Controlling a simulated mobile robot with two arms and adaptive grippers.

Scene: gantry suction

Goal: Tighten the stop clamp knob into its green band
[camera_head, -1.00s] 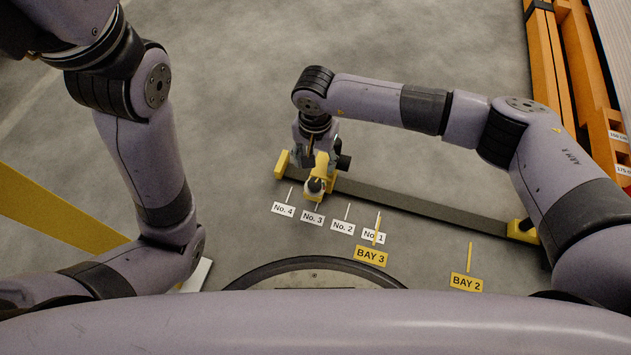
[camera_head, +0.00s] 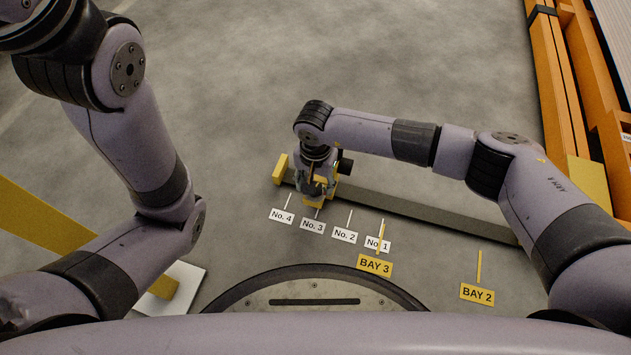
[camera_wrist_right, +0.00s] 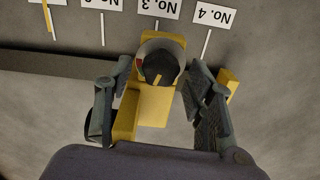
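The yellow stop clamp (camera_head: 325,201) sits on the dark rail beside the No. 3 label. In the right wrist view its yellow body (camera_wrist_right: 154,108) lies between my fingers. Its dark round knob (camera_wrist_right: 160,68) has a yellow pointer line and sits in a pale ring with a red patch at its left. My right gripper (camera_wrist_right: 160,92) is open, one finger on each side of the clamp, with gaps to the knob. In the head view the right gripper (camera_head: 316,184) is over the clamp and hides most of it. My left gripper is out of view.
The rail (camera_head: 430,212) runs right from a yellow end stop (camera_head: 281,168). Labels No. 1 to No. 4 and yellow signs BAY 3 (camera_head: 375,265) and BAY 2 (camera_head: 477,294) mark the floor. Orange racking (camera_head: 567,90) stands at right. The floor behind the rail is clear.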

